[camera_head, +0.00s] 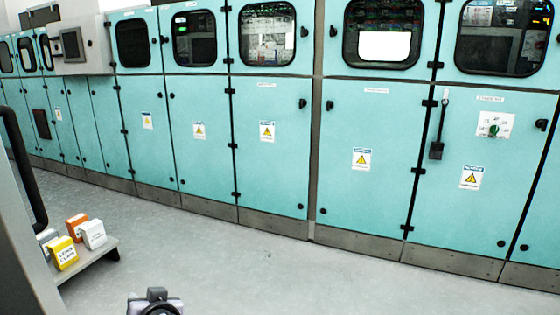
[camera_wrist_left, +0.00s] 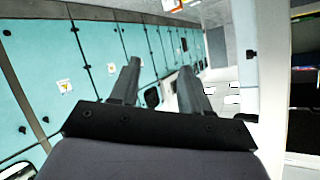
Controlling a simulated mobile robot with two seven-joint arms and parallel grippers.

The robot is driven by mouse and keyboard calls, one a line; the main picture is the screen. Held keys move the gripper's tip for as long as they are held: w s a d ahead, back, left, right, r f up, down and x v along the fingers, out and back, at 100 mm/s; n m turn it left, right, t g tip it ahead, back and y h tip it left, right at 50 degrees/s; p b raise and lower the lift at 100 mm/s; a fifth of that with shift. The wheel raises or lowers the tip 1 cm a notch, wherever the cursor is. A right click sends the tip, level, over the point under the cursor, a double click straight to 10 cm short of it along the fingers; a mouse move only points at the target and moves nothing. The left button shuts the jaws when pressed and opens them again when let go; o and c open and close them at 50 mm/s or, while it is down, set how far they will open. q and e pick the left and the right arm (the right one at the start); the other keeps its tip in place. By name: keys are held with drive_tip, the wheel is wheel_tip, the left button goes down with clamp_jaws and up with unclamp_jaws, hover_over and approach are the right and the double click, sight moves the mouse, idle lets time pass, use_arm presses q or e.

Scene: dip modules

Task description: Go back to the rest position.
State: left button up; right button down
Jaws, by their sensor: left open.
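My left gripper (camera_wrist_left: 162,75) shows in the left wrist view. Its two dark fingers stand apart with nothing between them, so it is open and empty. The fingers touch nothing that I can see. In the head view, a small grey and black part at the bottom edge looks like part of my own body; no gripper fingers can be made out there. My right gripper is not in view.
A row of turquoise cabinets (camera_head: 270,150) runs along the wall. At the lower left, a grey shelf (camera_head: 98,262) holds a yellow module (camera_head: 63,254), an orange module (camera_head: 76,226) and a white module (camera_head: 92,234). The grey floor (camera_head: 230,260) before the cabinets is clear.

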use_arm(q)
drive_tip(key=s+d+f+m+h, duration=0.4)
drive_tip(key=s+f+h, duration=0.2)
drive_tip(key=s+f, duration=0.55)
drive_tip(key=s+d+f+m+h, duration=0.1)
drive_tip(key=s+d+f+h, duration=0.15)
drive_tip(key=s, duration=0.35)
drive_tip(key=s+d+f+h, duration=0.1)
drive_tip(key=s+d+h, duration=0.15)
drive_tip(key=s, duration=0.35)
wheel_tip(320, 180, up, 16)
drive_tip(key=s+a+p, duration=0.1)
drive_tip(key=p, duration=1.8)
drive_tip(key=shift+s+a, duration=0.3)
drive_tip(key=shift+s, duration=0.05)
drive_tip(key=shift+s+a+y, duration=0.1)
drive_tip(key=shift+y, duration=0.2)
